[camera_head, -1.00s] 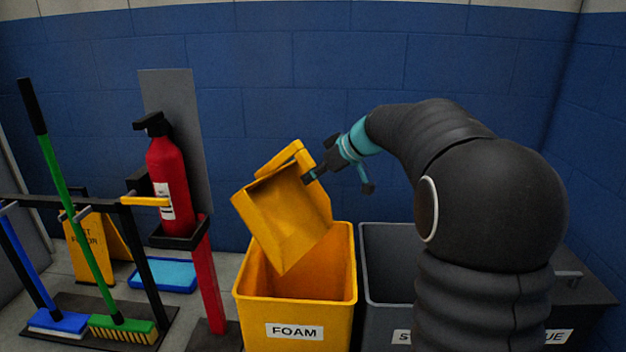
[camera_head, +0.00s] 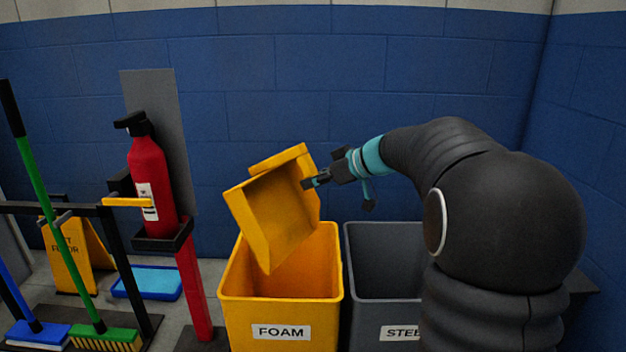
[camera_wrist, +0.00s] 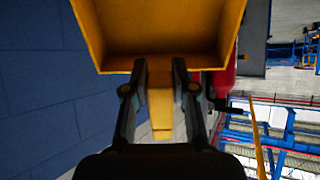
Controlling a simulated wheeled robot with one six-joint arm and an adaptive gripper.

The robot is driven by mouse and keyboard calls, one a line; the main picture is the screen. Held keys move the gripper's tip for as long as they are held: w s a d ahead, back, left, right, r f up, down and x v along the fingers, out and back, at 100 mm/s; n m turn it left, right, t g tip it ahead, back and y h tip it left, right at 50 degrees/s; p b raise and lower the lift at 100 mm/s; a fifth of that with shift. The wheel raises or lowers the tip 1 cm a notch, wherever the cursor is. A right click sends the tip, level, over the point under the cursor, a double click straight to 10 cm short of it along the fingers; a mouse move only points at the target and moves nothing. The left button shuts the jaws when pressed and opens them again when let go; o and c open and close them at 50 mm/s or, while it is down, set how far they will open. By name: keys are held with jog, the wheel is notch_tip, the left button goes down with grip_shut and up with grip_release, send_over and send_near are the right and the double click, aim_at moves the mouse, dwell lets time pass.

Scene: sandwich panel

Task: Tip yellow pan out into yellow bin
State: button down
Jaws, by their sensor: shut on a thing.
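The yellow pan (camera_head: 272,215) is held steeply tilted over the yellow bin (camera_head: 238,284), with its lower corner at or just above the bin's opening. The bin carries a label reading FOAM. I see no loose contents in the visible inside of the pan. My gripper (camera_head: 308,183) is at the pan's right side and shut on it. In the wrist view my gripper's two fingers (camera_wrist: 160,85) close around the pan's yellow handle, and the pan (camera_wrist: 160,30) fills the top. The bottom of the bin is hidden.
A grey bin (camera_head: 385,295) stands right of the yellow bin, its label partly hidden by my arm. A red extinguisher (camera_head: 155,180) on a stand is to the left. A broom (camera_head: 45,200), wet floor sign (camera_head: 75,255) and blue tray (camera_head: 148,282) are further left. A blue wall is behind.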

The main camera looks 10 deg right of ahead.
jog(key=shift+d, duration=0.1)
jog(key=shift+r+p, duration=0.5)
jog(key=shift+r, duration=0.85)
notch_tip(320, 180, down, 3)
jog(key=shift+r+b, duration=0.1)
jog(key=shift+b, duration=0.5)
jog(key=shift+r, duration=0.1)
